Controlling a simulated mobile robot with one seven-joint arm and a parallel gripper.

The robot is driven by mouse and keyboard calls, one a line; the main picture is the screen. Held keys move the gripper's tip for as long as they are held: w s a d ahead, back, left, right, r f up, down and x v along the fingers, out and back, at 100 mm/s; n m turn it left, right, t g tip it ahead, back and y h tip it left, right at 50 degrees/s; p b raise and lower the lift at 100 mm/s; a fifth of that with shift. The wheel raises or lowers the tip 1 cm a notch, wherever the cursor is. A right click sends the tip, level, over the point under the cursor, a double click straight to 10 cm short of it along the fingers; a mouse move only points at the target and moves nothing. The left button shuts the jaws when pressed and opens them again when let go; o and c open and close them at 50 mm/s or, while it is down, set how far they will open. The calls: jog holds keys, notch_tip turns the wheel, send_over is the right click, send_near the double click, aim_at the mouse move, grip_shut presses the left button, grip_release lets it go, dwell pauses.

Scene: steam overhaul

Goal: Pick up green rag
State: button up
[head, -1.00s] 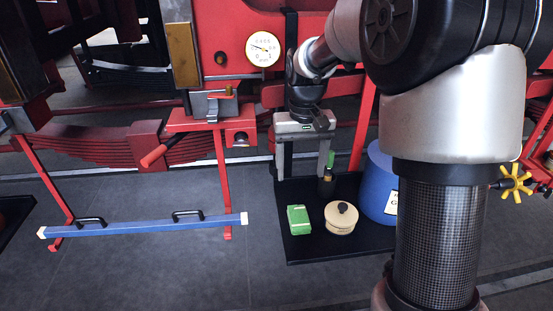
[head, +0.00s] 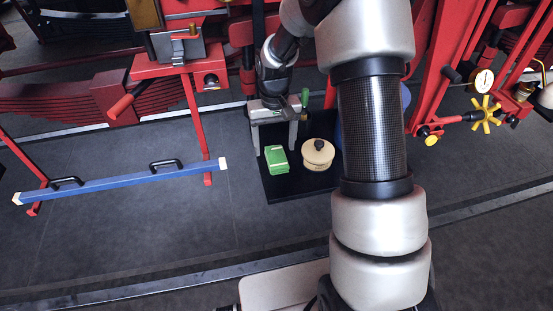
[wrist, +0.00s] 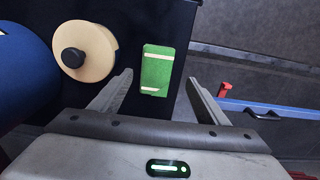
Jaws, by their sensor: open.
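The green rag (head: 277,158) is a small folded green block with pale stripes, lying on a black mat (head: 291,189) on the floor. In the wrist view the rag (wrist: 157,68) lies just beyond my fingertips, roughly between their lines. My gripper (head: 278,137) is above the back of the mat in the head view. In the wrist view my gripper (wrist: 160,85) is open, its two fingers wide apart with nothing between them. The rag is not touched by either finger, as far as I can see.
A cream round tin with a dark knob (head: 318,154) stands right of the rag. A green-topped bottle (head: 305,100) is behind it, and a blue container (wrist: 22,70) is partly hidden by my arm. A blue bar with black handles (head: 120,182) is at left. Open floor lies in front.

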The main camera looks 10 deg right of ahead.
aim_at(276, 156)
jog(key=f, duration=0.4)
jog(key=shift+w+d+f, duration=0.15)
jog(key=shift+d+f, duration=0.15)
jog(key=shift+f, duration=0.05)
jog(key=c, duration=1.1)
jog(key=shift+c, duration=0.2)
jog(key=shift+r, duration=0.1)
notch_tip(276, 156, up, 10)
